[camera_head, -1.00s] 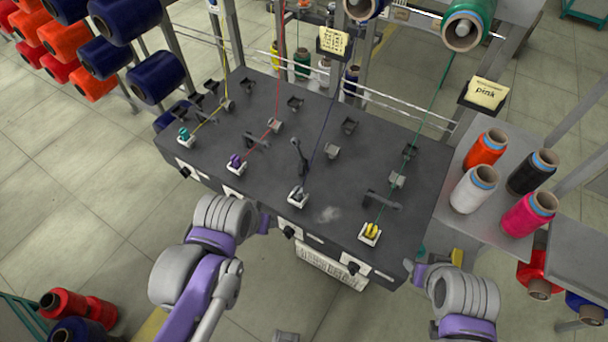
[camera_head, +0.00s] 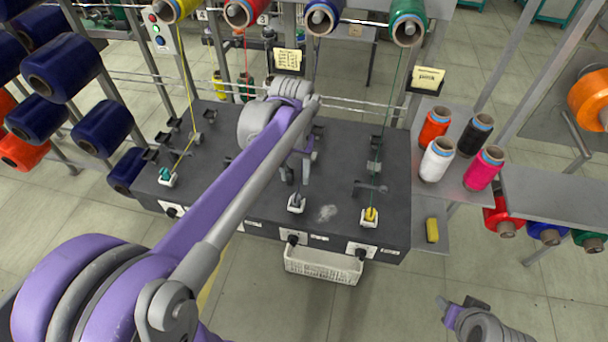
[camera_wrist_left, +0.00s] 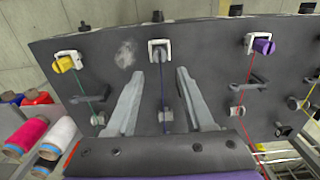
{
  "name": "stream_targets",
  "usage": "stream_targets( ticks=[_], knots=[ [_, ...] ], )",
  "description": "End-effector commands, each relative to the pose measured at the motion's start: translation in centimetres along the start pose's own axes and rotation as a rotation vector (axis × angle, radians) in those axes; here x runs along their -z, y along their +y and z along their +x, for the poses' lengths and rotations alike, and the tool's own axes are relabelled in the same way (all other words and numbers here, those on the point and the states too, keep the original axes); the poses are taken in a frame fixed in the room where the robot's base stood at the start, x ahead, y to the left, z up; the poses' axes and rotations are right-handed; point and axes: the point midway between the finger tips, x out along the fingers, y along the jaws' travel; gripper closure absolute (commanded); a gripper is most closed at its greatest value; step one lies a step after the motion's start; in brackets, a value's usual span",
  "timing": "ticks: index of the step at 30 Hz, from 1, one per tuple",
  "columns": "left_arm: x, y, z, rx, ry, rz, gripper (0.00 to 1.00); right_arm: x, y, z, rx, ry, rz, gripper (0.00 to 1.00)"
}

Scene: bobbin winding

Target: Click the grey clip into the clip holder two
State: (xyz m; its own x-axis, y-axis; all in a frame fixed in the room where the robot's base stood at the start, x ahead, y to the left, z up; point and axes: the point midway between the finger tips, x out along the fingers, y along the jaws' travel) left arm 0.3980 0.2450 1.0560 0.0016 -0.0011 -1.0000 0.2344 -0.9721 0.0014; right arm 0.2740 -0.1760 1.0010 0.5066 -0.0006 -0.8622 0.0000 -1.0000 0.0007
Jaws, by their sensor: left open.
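My left gripper (camera_head: 302,176) hangs over the middle of the dark machine top (camera_head: 345,205). In the left wrist view its fingers (camera_wrist_left: 156,90) are spread wide and hold nothing.
Bent dark guides rise from the top. Coloured cones, one of them white (camera_head: 437,160), stand on the right shelf. A white basket (camera_head: 322,264) hangs in front.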

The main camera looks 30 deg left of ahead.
Motion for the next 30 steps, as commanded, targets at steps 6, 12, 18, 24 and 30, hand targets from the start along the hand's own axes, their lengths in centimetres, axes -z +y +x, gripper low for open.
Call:
stream_targets(
  ticks=[6, 12, 18, 24, 30],
  knots=[
    [-0.1, 0.0, 1.0, 0.001, -0.004, 0.0, 0.47, -0.7, 0.0, 0.4, 0.0, -0.008, 0.0, 0.5],
    [-0.2, 0.0, 3.1, 0.001, -0.005, 0.0, 0.47, -2.1, 0.0, 1.3, 0.0, -0.022, 0.0, 0.5],
    [-0.1, 0.0, 5.8, 0.001, -0.004, 0.0, 0.47, -3.8, 0.0, 2.6, 0.0, -0.039, 0.0, 0.5],
    [-0.2, 0.0, 8.2, 0.001, -0.004, 0.001, 0.47, -5.4, 0.0, 3.8, 0.0, -0.052, 0.0, 0.5],
    [-0.1, 0.0, 9.1, 0.0, -0.002, 0.001, 0.47, -6.0, 0.0, 4.3, 0.0, -0.056, 0.0, 0.5]
  ],
)
